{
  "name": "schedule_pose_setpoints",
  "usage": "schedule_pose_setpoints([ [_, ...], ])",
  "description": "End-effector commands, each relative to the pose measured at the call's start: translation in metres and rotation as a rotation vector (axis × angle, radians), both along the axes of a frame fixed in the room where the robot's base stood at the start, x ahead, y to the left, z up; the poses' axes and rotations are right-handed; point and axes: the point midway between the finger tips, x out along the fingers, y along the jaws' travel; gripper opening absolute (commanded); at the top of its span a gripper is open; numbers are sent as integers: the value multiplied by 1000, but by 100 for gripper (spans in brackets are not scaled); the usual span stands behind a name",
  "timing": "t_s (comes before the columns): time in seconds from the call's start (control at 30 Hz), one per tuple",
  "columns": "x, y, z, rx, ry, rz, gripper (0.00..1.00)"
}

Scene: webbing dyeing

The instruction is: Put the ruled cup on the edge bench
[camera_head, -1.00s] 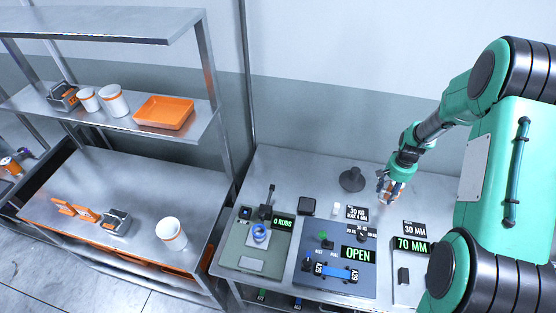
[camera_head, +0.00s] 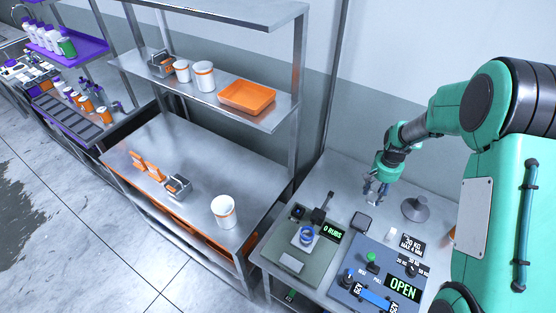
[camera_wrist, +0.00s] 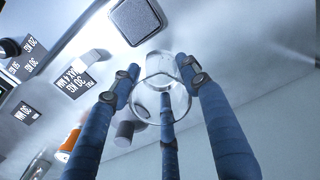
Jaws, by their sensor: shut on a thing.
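A clear, see-through cup (camera_wrist: 160,88) sits between my gripper's fingers in the wrist view; no ruled marks are readable on it. My gripper (camera_head: 374,191) is shut on this cup above the back of the bench with the test devices (camera_head: 338,172). In the head view the cup is too small and pale to make out clearly. No label shows which bench is the edge bench.
A white cup (camera_head: 223,212) stands near the left bench's front right corner, beside a small metal holder (camera_head: 177,186). An orange tray (camera_head: 247,96) and white cups are on the shelf above. A post (camera_head: 335,75) rises between the benches. The left bench's middle is clear.

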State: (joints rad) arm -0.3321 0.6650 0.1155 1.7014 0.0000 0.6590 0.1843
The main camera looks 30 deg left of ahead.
Motion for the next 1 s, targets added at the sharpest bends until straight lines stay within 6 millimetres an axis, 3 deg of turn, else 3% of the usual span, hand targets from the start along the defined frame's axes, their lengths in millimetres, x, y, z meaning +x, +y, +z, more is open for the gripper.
schedule_pose_setpoints([
  [0.1,-11,41,3,0,0,64,16],
  [0.47,-54,154,12,0,0,248,16],
  [1.0,-153,306,26,0,0,517,16],
])
